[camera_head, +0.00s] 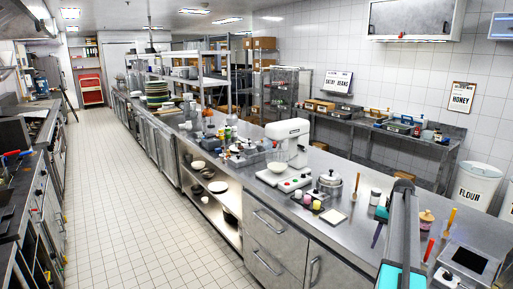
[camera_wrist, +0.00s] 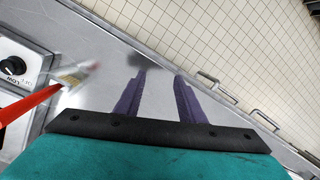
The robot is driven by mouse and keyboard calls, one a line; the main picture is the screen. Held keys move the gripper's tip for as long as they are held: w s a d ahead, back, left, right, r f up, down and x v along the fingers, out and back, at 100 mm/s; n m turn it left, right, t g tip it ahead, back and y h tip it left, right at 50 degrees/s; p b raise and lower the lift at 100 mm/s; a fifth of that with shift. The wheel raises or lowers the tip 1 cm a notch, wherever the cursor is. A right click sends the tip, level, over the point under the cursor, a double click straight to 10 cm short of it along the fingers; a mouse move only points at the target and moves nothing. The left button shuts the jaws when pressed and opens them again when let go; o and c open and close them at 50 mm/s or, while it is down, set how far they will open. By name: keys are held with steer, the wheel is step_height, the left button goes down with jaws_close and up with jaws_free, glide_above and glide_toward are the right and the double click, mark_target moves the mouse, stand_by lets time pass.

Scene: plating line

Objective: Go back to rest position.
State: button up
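My gripper (camera_wrist: 161,78) shows in the wrist view as two purple fingers ahead of a black plate and a teal body. The fingers stand apart with nothing between them, so it is open and empty. It points over the steel counter (camera_wrist: 100,50), towards the counter's edge. In the head view my grey and teal arm (camera_head: 400,240) reaches over the near right part of the counter.
A brush with a red handle (camera_wrist: 30,105) and a dial device (camera_wrist: 14,66) lie left of my fingers. A stand mixer (camera_head: 291,140), small pots and jars crowd the counter (camera_head: 335,238). Drawer handles (camera_wrist: 265,120) stick out along its front. The tiled aisle (camera_head: 110,180) is clear.

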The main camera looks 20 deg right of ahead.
steer(key=w+a+f+n+g+y+b, duration=0.1)
steer(key=w+a+f+n+g+b, duration=0.2)
steer(key=a+f, duration=2.45)
steer(key=s+a+f+n+g+b, duration=0.1)
steer(key=s+a+f, duration=0.25)
steer(key=a, duration=0.25)
steer(key=s+a+f+n+g+b, duration=0.1)
steer(key=s+a+f+b, duration=0.15)
steer(key=a+f, duration=0.3)
steer(key=s+a+f+n, duration=0.1)
steer(key=s+a+f, duration=0.25)
steer(key=a, duration=0.35)
steer(key=s+a+f+n+h+b, duration=0.1)
steer(key=s+a+f, duration=0.2)
steer(key=s, duration=0.5)
steer(key=s+a+f+n+h+b, duration=0.1)
steer(key=s+a+f, duration=0.2)
steer(key=s, duration=0.5)
steer(key=s+a+f+n+h+b, duration=0.1)
steer(key=s+a+f, duration=0.3)
steer(key=s, duration=0.3)
steer(key=shift+s+a+n+g, duration=0.4)
